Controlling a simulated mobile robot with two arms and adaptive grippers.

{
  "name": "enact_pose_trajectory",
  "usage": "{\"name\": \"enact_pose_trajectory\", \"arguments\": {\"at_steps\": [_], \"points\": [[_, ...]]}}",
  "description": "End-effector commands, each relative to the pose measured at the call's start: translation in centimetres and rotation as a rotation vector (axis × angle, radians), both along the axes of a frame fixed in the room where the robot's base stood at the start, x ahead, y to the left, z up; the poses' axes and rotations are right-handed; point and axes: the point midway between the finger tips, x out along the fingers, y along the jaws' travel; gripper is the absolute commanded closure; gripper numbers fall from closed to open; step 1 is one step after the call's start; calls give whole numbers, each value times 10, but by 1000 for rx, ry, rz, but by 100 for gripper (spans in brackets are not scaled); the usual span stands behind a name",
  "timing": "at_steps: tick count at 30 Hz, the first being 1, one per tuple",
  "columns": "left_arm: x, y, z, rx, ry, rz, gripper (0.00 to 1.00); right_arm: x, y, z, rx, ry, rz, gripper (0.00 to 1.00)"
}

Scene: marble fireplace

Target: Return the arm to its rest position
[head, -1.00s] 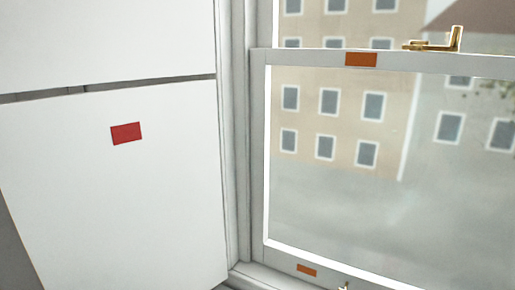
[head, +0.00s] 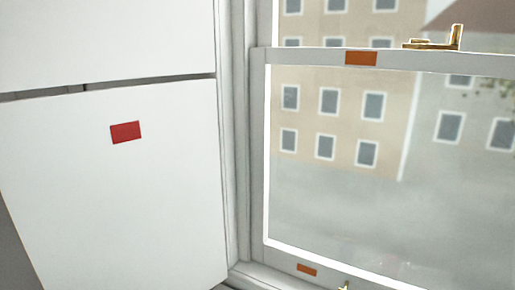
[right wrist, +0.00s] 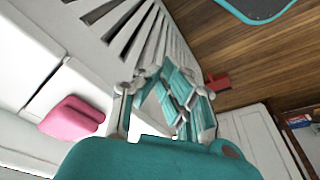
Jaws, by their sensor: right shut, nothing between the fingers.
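My right gripper (right wrist: 165,90) shows in the right wrist view, with its teal body at the bottom and grey and teal finger links above it. It is shut and I see nothing held in it. It does not show in the head view. My left gripper is in neither current view.
The head view shows a white panel (head: 120,200) with a red patch (head: 125,132), beside a sash window (head: 340,215) with a brass latch (head: 436,40). The right wrist view shows a pink object (right wrist: 72,115), white slats (right wrist: 120,25) and wooden floor (right wrist: 235,55).

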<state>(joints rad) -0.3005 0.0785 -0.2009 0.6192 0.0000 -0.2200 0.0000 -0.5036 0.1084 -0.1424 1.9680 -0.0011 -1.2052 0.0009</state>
Motion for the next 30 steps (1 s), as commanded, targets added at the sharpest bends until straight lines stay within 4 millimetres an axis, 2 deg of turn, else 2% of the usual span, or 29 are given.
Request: {"name": "enact_pose_trajectory", "arguments": {"at_steps": [1, 5, 6, 9, 12, 15, 18, 21, 24, 30], "points": [[0, 0, -1, 0, 0, 0, 60, -4, 0, -26, -2, 18, 2, 100], [0, 0, -2, 1, 0, 0, 60, -24, -3, -100, -5, 51, 8, 100], [0, 1, -3, 1, 0, 0, 60, -34, -4, -124, -7, 62, 10, 100], [0, 1, -4, 1, 0, 0, 60, -65, -9, -178, -10, 89, 16, 100], [1, 1, -5, 1, 0, 0, 60, -103, -15, -222, -13, 113, 23, 100], [1, 1, -5, 1, -1, 0, 60, -140, -22, -252, -16, 134, 27, 100], [1, 1, -6, 1, -1, 1, 60, -169, -28, -269, -18, 147, 31, 100], [1, 1, -6, 2, -1, 1, 60, -187, -31, -277, -19, 154, 34, 100], [1, 1, -6, 2, -1, 1, 60, -196, -33, -280, -20, 157, 35, 100], [1, 1, -6, 2, -1, 1, 60, -197, -33, -281, -20, 157, 35, 100]]}}
